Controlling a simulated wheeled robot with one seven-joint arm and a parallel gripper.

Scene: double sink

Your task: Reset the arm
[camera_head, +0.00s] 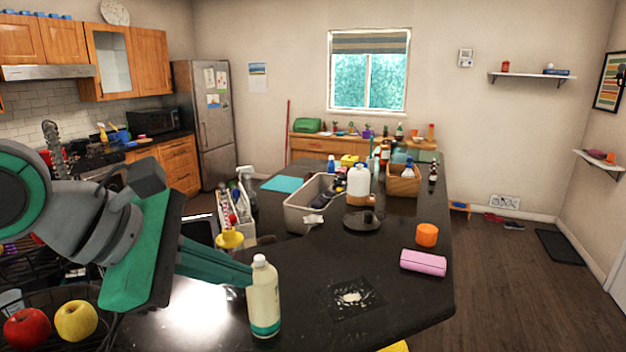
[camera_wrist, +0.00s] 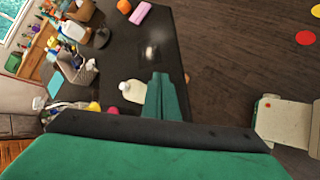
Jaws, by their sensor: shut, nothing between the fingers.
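My gripper (camera_head: 243,273) shows at the left of the head view, on my grey and green arm. Its fingers point right, over the dark counter (camera_head: 330,240). They are together and hold nothing. The fingertips appear just left of a cream bottle (camera_head: 263,300) with a white cap; I cannot tell whether they touch it. In the wrist view the shut fingers (camera_wrist: 164,82) stick up from the green gripper body, and the bottle (camera_wrist: 131,92) is just left of them.
A grey bin (camera_head: 296,216), a white jug (camera_head: 358,183), an orange cylinder (camera_head: 427,235) and a pink roll (camera_head: 423,262) stand on the counter. A fruit basket with a red apple (camera_head: 27,328) and a yellow apple (camera_head: 76,320) is at lower left.

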